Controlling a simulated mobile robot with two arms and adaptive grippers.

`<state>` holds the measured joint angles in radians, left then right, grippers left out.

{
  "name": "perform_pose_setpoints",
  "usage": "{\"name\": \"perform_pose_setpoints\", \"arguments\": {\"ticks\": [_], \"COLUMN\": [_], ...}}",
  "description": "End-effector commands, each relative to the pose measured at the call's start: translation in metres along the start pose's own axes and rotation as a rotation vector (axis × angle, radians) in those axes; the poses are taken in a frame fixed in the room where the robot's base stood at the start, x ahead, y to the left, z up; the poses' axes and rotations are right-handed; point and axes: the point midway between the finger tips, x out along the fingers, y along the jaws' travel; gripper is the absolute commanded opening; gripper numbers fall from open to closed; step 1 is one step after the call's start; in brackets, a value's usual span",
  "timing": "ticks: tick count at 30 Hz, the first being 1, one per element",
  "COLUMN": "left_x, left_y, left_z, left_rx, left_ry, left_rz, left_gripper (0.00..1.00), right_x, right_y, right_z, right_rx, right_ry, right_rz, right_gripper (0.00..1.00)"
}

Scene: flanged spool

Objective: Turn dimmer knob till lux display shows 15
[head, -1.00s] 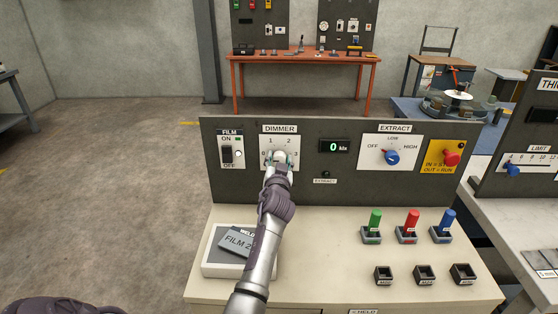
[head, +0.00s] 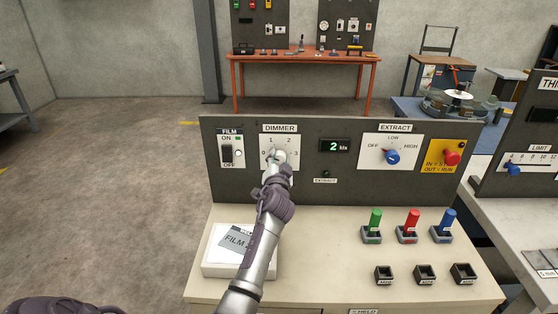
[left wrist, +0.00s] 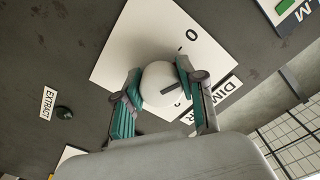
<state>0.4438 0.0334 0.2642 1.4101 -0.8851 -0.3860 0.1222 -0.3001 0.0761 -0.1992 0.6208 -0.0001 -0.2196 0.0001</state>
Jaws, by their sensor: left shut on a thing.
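The white dimmer knob (left wrist: 160,84) sits on a white scale plate (head: 291,147) marked DIMMER on the dark upright panel. My left gripper (head: 276,160) is shut on the knob, with one teal-padded finger on either side of it in the left wrist view. The knob's dark pointer line shows in that view. In the head view the gripper hides most of the knob and part of the scale. The lux display (head: 335,146), right of the dimmer, shows a green 2. My right gripper is not in view.
The FILM switch (head: 227,154) is just left of the dimmer. The EXTRACT knob (head: 392,157) and red stop button (head: 451,158) are to the right. A bright viewer box (head: 222,270) with a film card lies below, near my left arm.

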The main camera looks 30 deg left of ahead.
Motion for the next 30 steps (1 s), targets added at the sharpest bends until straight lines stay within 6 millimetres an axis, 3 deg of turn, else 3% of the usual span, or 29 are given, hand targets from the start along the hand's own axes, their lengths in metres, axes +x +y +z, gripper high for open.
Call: {"name": "perform_pose_setpoints", "arguments": {"ticks": [15,30], "left_x": [0.000,0.000], "left_y": [-0.002,-0.003], "left_z": [-0.001,0.000], "left_rx": [0.460,0.661], "left_ry": [0.000,-0.001], "left_rz": [0.000,0.000], "left_gripper": [0.05,0.05], "right_x": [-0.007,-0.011], "right_y": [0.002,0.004], "right_z": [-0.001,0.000], "right_rx": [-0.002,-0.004], "right_ry": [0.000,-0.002], "right_rz": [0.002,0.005], "right_gripper": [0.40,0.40]}}
